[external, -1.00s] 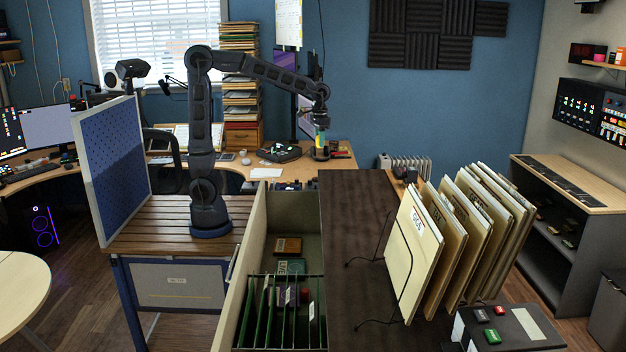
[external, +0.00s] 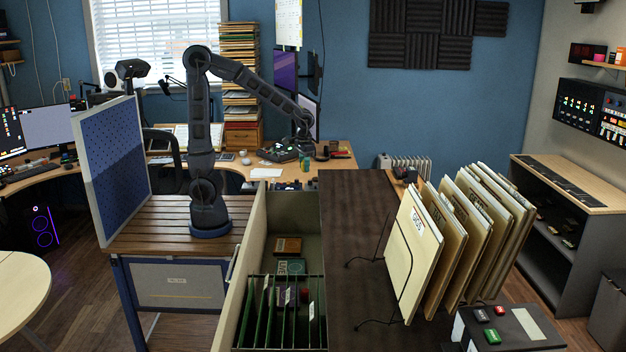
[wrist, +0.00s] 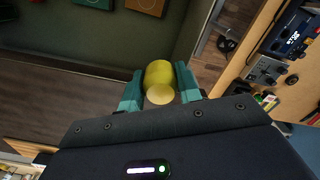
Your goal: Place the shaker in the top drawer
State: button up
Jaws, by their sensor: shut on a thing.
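The shaker is a yellow cylinder (wrist: 159,82) between the teal fingertips of my gripper (wrist: 159,88) in the wrist view. My gripper is shut on it. In the external view my gripper (external: 305,167) hangs near the far end of the open drawer, and the shaker is too small there to make out clearly. The drawer (external: 292,210) stands pulled out from the dark-topped cabinet (external: 350,240). Its grey-green inside (wrist: 110,45) shows beyond the fingers in the wrist view. How high the shaker is above the drawer floor I cannot tell.
Green dividers (external: 270,310) fill the drawer's near part. An orange-brown box (external: 288,245) and a green box (external: 291,266) lie on its floor, with bare floor beyond them. Upright boards (external: 440,250) in a wire rack stand on the cabinet. A desk (external: 340,165) lies behind.

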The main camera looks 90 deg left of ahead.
notch_tip(320, 180, down, 36)
jog(key=shift+f, duration=0.2)
dwell(0.7)
jog(key=shift+f, duration=0.15)
jog(key=o, duration=1)
jog(key=shift+o, duration=0.2)
notch_tip(320, 180, up, 13)
notch_tip(320, 180, up, 10)
jog(key=m+t, duration=0.1)
send_over(305, 242)
jog(key=d, duration=0.3)
jog(key=s+d+r+m+t, duration=0.1)
jog(key=s+r, duration=0.1)
jog(key=r, duration=0.3)
jog(key=s+d+r+m, duration=0.1)
jog(key=s+d+r, duration=0.15)
jog(key=r, duration=0.35)
jog(key=s+d+r+m+t, duration=0.1)
jog(key=s+r+m+t, duration=0.1)
jog(key=s+r, duration=1.1)
jog(key=shift+s+d+t, duration=0.3)
jog(key=shift+s+d, duration=0.05)
jog(key=shift+s, duration=0.5)
